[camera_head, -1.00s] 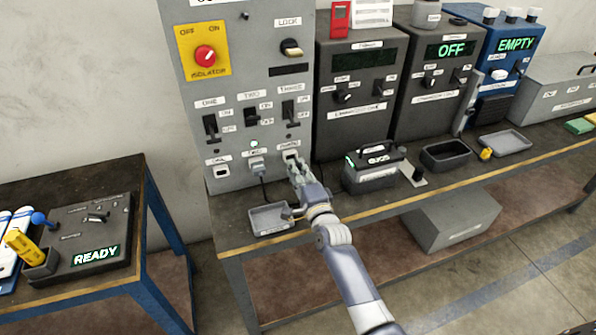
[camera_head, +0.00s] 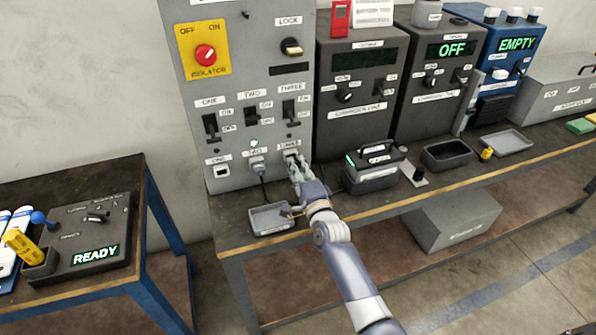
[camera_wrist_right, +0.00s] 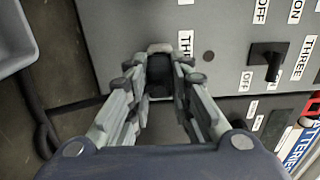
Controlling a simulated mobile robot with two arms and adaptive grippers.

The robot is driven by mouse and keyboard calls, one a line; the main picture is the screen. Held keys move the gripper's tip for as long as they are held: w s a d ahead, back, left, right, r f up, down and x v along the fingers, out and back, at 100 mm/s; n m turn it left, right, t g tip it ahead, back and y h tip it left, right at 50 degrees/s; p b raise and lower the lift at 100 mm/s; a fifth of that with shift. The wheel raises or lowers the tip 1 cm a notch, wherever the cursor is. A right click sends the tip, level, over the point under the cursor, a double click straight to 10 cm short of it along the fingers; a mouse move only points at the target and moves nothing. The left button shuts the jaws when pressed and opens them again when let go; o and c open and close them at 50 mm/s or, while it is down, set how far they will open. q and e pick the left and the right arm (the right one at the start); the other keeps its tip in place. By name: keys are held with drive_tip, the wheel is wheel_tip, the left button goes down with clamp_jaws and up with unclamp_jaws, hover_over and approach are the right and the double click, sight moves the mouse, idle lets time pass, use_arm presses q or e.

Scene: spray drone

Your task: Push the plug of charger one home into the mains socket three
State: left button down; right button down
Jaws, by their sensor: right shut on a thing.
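My right gripper (camera_head: 294,163) is at mains socket three on the grey panel (camera_head: 240,110), at its lower right. The socket's label (camera_head: 289,145) shows just above the fingers; the socket itself is largely hidden. In the right wrist view, the gripper (camera_wrist_right: 160,85) is shut on a plug (camera_wrist_right: 160,48), whose grey end shows between the fingertips against the panel. I cannot tell how deep the plug sits. Switch three (camera_wrist_right: 266,60) is beside it in that view. My left gripper is not in view.
Socket two, left of the gripper, holds another plug (camera_head: 257,164) with a dark cable. Socket one (camera_head: 221,171) looks empty. A grey tray (camera_head: 270,219) lies below on the bench, and a dark battery-like box (camera_head: 370,178) stands to the right.

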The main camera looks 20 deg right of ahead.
drive_tip(key=shift+w+b, duration=0.5)
drive_tip(key=shift+w, duration=0.4)
drive_tip(key=c, duration=1.4)
unclamp_jaws()
drive_tip(key=shift+o, duration=0.2)
drive_tip(key=s, duration=1.2)
drive_tip(key=shift+d, duration=0.15)
